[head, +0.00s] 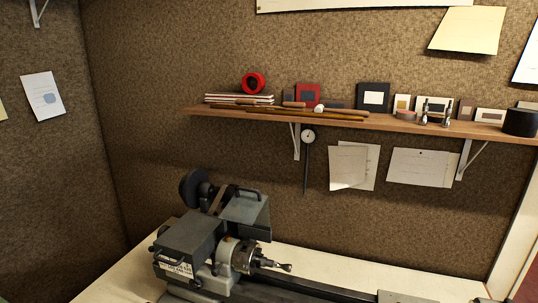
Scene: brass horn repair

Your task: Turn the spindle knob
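A grey bench lathe stands at the lower centre of the head view, with its headstock (190,240) at the left end. A round chuck (241,254) sits on the headstock's right side, and a small shiny metal piece (274,265) sticks out of it to the right. A dark round wheel (193,187) shows behind the headstock, next to a belt (222,198). I cannot tell which of these round parts is the spindle knob. A label plate (176,268) is on the headstock's front. My gripper is not in view.
The lathe rests on a pale bench top (340,268), clear behind the bed (310,291). A wooden shelf (390,124) on the wall above holds a red roll (253,83), small frames and a black cup (520,122). A dial gauge (308,136) hangs below it.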

